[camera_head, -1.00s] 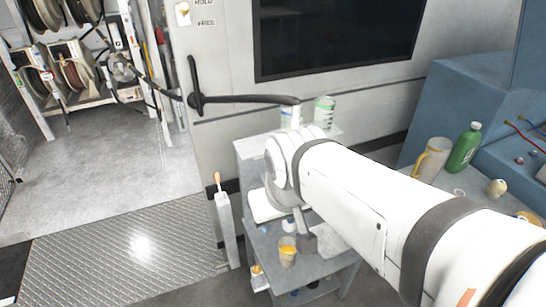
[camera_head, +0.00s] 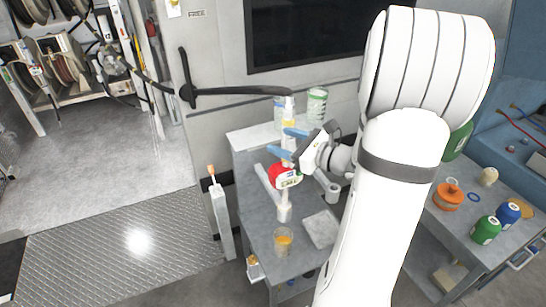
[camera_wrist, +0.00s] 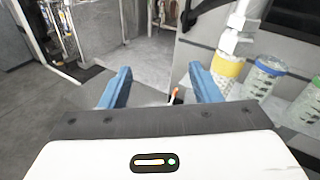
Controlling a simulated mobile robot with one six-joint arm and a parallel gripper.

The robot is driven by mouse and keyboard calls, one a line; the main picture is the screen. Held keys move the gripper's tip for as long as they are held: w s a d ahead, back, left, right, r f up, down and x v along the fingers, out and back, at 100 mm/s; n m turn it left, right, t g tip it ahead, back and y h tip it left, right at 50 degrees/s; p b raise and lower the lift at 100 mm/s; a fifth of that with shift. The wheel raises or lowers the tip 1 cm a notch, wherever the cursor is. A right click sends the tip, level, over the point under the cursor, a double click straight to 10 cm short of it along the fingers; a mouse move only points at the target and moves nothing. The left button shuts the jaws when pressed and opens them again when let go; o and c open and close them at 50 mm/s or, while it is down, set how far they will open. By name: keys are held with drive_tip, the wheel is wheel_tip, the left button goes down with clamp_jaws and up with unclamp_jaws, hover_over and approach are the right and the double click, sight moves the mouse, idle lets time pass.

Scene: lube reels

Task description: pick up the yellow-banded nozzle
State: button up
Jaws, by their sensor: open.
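The yellow-banded nozzle (camera_head: 289,123) stands upright on the back part of the grey stand, white with a yellow band. In the head view it is just beyond my gripper (camera_head: 287,143), whose upper blue finger is close to its lower part. In the wrist view the nozzle (camera_wrist: 228,66) is just right of the right finger, outside the gap. My gripper (camera_wrist: 160,86) is open and the gap between its blue fingers is empty. I cannot tell whether a finger touches the nozzle.
A red-and-white item (camera_head: 285,176) is below my gripper. A cup of amber liquid (camera_head: 283,240) stands at the stand's front. A side table (camera_head: 465,240) with several bottles is at the right. Open floor lies left.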

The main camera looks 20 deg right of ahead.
sight(293, 126)
drive_tip(key=d+m+t+h, duration=0.1)
drive_tip(key=d, duration=0.1)
drive_tip(key=w+d+m+t+h, duration=0.1)
drive_tip(key=d+m, duration=0.1)
drive_tip(key=d+m+h, duration=0.1)
drive_tip(key=d, duration=0.2)
drive_tip(key=shift+w+f+m+t, duration=0.3)
drive_tip(key=shift+w+t, duration=0.1)
drive_tip(key=p+x, duration=0.1)
drive_tip(key=x, duration=0.1)
drive_tip(key=p+x, duration=0.1)
drive_tip(key=x, duration=0.1)
drive_tip(key=p+x, duration=0.1)
drive_tip(key=x, duration=0.2)
drive_tip(key=shift+f, duration=0.3)
drive_tip(key=shift+s, duration=0.1)
clamp_jaws()
